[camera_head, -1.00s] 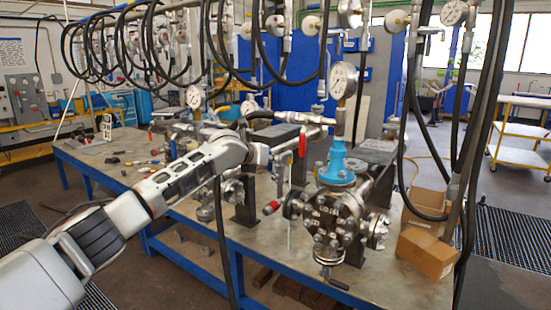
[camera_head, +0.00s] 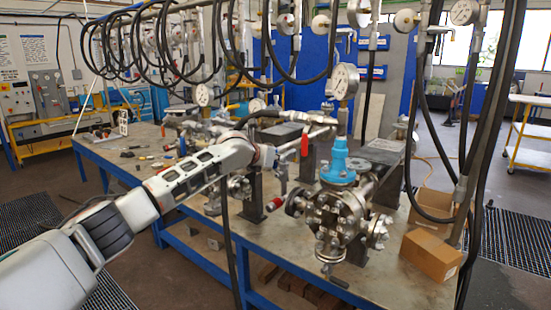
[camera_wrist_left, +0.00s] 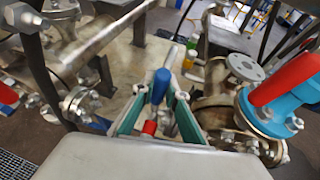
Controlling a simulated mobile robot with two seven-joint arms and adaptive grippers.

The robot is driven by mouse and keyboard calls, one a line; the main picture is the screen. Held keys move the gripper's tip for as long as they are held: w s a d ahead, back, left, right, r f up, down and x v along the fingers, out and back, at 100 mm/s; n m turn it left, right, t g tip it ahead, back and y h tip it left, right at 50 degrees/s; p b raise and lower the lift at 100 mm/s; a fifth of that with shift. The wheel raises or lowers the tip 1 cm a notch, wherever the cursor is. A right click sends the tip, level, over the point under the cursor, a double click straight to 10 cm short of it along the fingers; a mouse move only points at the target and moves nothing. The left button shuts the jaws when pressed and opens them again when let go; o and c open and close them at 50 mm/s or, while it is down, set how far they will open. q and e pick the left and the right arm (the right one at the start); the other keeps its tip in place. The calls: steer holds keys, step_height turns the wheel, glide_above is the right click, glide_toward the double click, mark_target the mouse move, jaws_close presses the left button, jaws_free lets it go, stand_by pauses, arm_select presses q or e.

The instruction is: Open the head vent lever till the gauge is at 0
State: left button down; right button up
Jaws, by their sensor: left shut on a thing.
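My left gripper (camera_head: 274,156) reaches in from the left to the pipework beside the flanged vessel (camera_head: 333,215). In the left wrist view its green-padded fingers (camera_wrist_left: 158,112) are shut on a small handle with a blue grip (camera_wrist_left: 161,84) and a red part below it. I cannot tell whether this is the head vent lever. A red handle (camera_wrist_left: 286,80) shows by the blue head in the wrist view. The gauge (camera_head: 344,81) stands above; its needle is too small to read. My right gripper is not in view.
The steel bench (camera_head: 290,262) carries other valves and pipes. Black hoses (camera_head: 482,150) hang at the right and across the top. Cardboard boxes (camera_head: 430,256) stand at the bench's right end. Loose small parts lie at its far left, with bare bench around them.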

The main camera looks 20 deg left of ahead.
arm_select(q)
steer(key=shift+d+f, duration=0.1)
steer(key=shift+f, duration=0.1)
steer(key=c, duration=2)
jaws_free()
steer(key=shift+r, duration=0.1)
steer(key=v, duration=1.2)
